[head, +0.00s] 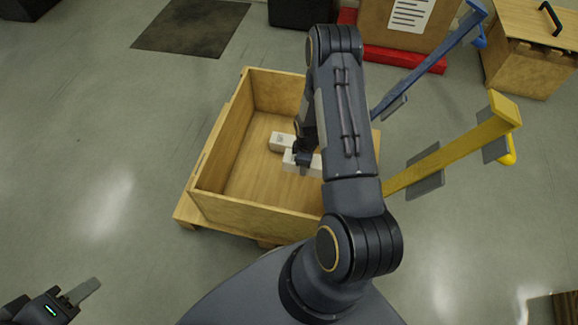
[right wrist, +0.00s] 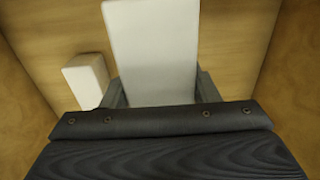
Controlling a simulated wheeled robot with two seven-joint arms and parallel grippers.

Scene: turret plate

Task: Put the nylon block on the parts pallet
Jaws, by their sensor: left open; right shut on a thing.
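The parts pallet (head: 188,211) is an open wooden box on a wooden base, seen in the middle of the head view. My right arm reaches over it, and my right gripper (head: 304,157) is down inside the walls. It is shut on a white nylon block (head: 291,162), partly hidden by the arm. In the right wrist view the same block (right wrist: 155,45) stands out between the fingers (right wrist: 158,92). I cannot tell whether it touches the box floor. My left gripper (head: 86,290) is open and empty, low at the left, outside the box.
A second white block (head: 282,142) lies on the box floor beside the held one and shows at the left in the right wrist view (right wrist: 86,79). Yellow (head: 450,150) and blue (head: 430,62) posts stand to the right.

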